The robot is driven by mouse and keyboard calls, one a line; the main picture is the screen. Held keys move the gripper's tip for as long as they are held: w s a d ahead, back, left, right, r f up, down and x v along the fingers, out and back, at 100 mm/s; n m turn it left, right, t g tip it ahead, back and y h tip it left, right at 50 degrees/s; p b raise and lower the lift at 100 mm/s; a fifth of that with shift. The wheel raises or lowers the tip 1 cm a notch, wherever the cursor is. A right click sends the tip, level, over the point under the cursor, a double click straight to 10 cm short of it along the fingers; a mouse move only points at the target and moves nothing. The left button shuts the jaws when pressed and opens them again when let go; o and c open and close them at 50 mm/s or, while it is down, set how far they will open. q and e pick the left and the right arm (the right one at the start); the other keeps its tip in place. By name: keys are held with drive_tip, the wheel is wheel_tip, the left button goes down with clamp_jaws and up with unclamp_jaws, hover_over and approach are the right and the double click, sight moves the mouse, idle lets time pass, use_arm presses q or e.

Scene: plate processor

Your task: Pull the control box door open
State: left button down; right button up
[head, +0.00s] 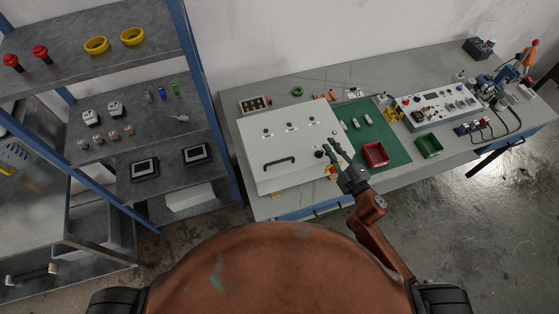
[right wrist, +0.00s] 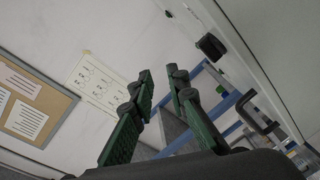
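The control box (head: 258,150) is a light grey cabinet on the workbench. Its door face carries small green indicators along the top and a black bar handle (head: 280,162) low down. A round black knob (head: 318,153) sits near the door's right edge. I see no clear gap at the door. My right gripper (head: 332,147) is by that right edge, close to the knob. In the right wrist view its green-padded fingers (right wrist: 160,77) are apart with nothing between them. The pale door with the knob (right wrist: 210,46) and handle (right wrist: 262,120) lies to their right. My left gripper is out of view.
Right of the box lie a green mat (head: 398,152), a red bin (head: 376,154) and a green bin (head: 428,145). A white instrument panel (head: 438,106) stands further right. A blue-framed shelf (head: 205,85) stands close on the left.

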sight(280, 161)
drive_tip(key=a+n+g+y, duration=0.1)
drive_tip(key=a+n+y, duration=0.1)
drive_tip(key=s+a+n+g+y, duration=0.1)
drive_tip(key=a+n, duration=0.1)
drive_tip(key=a, duration=0.1)
drive_tip(key=s+a+n+g+y, duration=0.1)
drive_tip(key=a+n+y, duration=0.1)
drive_tip(key=n, duration=0.1)
drive_tip(key=shift+a+f+y, duration=0.15)
drive_tip(key=shift+a+y, duration=0.1)
drive_tip(key=shift+y, duration=0.05)
drive_tip(key=s+a+f+n+g+y, duration=0.2)
drive_tip(key=s+a+f+n+g, duration=0.15)
drive_tip(key=n+g, duration=0.2)
drive_tip(key=shift+y, duration=0.3)
drive_tip(key=x, duration=0.2)
drive_tip(key=p+x, duration=0.1)
drive_tip(key=x, duration=0.2)
drive_tip(key=s+x, duration=0.1)
drive_tip(key=x, duration=0.1)
drive_tip(key=shift+w+a+r+p, duration=0.1)
drive_tip(key=shift+w+a+p, duration=0.15)
drive_tip(key=shift+a, duration=0.3)
clamp_jaws()
